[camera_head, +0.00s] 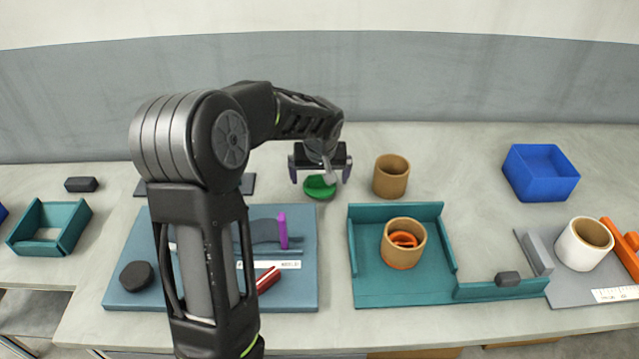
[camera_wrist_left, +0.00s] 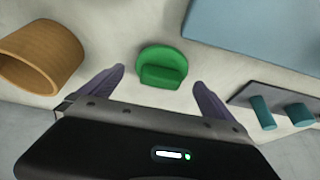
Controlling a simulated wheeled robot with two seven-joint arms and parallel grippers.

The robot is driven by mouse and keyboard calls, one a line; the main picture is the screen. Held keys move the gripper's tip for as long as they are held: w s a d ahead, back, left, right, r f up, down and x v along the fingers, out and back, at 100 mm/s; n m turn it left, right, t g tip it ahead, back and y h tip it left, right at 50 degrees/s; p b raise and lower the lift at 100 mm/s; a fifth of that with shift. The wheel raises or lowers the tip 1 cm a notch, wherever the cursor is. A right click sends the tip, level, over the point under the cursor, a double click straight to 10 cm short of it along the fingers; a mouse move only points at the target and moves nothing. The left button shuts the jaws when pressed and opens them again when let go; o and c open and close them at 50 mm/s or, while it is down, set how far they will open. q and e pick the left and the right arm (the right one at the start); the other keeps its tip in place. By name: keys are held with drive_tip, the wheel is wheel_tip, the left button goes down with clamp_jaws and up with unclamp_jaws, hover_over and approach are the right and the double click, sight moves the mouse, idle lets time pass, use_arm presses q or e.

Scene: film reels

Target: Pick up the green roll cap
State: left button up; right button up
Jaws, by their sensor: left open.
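The green roll cap (camera_head: 319,187) lies on the table at the back middle, left of a brown cardboard tube. In the left wrist view the cap (camera_wrist_left: 162,66) shows as a round disc with a raised part, lying just beyond the fingertips and between their lines. My left gripper (camera_head: 320,178) is above the cap and points down at it. Its two fingers (camera_wrist_left: 160,78) are spread apart with nothing between them, and I see no contact with the cap. My right gripper does not show.
A brown tube (camera_head: 391,175) stands close right of the cap. A teal tray (camera_head: 375,290) holds another tube (camera_head: 402,243) with an orange ring. A blue-grey board (camera_head: 300,290) lies at left front. A blue box (camera_head: 540,172) and white roll (camera_head: 583,243) stand at right.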

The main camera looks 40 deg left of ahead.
sight(320, 177)
use_arm(q)
drive_tip(key=shift+x, duration=0.95)
drive_tip(key=shift+r, duration=0.1)
drive_tip(key=c, duration=1.4)
drive_tip(key=shift+r, duration=0.1)
drive_tip(key=shift+c, duration=0.2)
wheel_tip(320, 177, up, 9)
drive_tip(key=shift+f+b, duration=0.1)
drive_tip(key=shift+b, duration=0.3)
drive_tip(key=shift+r, duration=0.5)
drive_tip(key=shift+a, duration=0.1)
